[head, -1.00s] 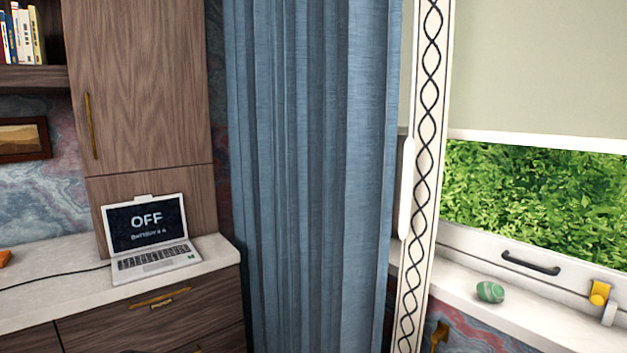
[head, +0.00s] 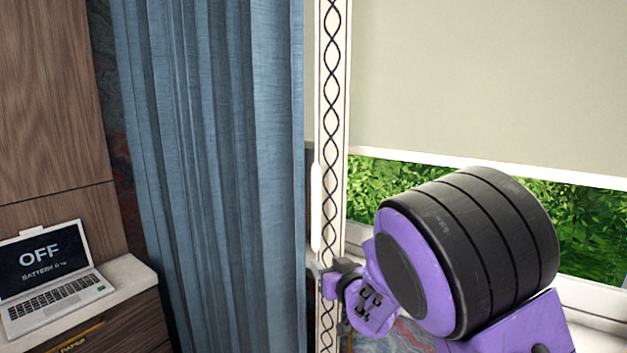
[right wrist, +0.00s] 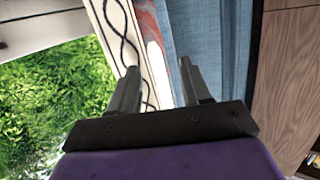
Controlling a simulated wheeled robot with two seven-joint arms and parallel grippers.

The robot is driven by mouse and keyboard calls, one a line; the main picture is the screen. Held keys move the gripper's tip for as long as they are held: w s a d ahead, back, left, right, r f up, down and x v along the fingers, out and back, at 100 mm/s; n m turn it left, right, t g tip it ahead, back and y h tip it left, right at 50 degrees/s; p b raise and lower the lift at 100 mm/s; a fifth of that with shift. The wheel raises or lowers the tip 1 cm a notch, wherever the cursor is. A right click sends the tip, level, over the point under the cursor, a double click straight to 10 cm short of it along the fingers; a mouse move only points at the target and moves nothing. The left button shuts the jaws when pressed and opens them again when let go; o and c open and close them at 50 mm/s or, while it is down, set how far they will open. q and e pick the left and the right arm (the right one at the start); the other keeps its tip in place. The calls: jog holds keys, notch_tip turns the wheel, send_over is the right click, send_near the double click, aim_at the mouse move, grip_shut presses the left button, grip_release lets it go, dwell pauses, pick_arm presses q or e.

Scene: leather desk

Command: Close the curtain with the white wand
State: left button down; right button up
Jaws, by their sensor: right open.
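The blue curtain (head: 215,170) hangs in folds left of the window in the head view. The white wand (head: 316,208) hangs upright at the seam between the blue cloth and that strip. My right gripper (head: 322,270) is near the wand's lower end; I cannot tell whether it touches. In the right wrist view its fingers (right wrist: 158,70) are apart, with the patterned strip (right wrist: 122,35) and blue cloth (right wrist: 205,40) beyond them. My left gripper is not in view.
A window with a pale blind (head: 480,80) and greenery behind is at the right. A laptop (head: 48,270) reading OFF stands on the white counter (head: 128,275) at the left, below a wood cabinet (head: 50,120).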

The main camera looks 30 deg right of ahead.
jog(key=t+p, duration=0.1)
jog(key=t, duration=0.1)
send_near(318, 203)
jog(key=shift+n, duration=0.4)
jog(key=w+p, duration=0.1)
jog(key=w, duration=0.2)
jog(key=w+d+p, duration=0.1)
jog(key=w, duration=0.3)
jog(key=w+d+p, duration=0.1)
jog(key=w, duration=0.3)
jog(key=shift+d, duration=0.1)
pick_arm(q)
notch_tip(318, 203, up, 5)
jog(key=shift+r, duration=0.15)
pick_arm(e)
grip_shut()
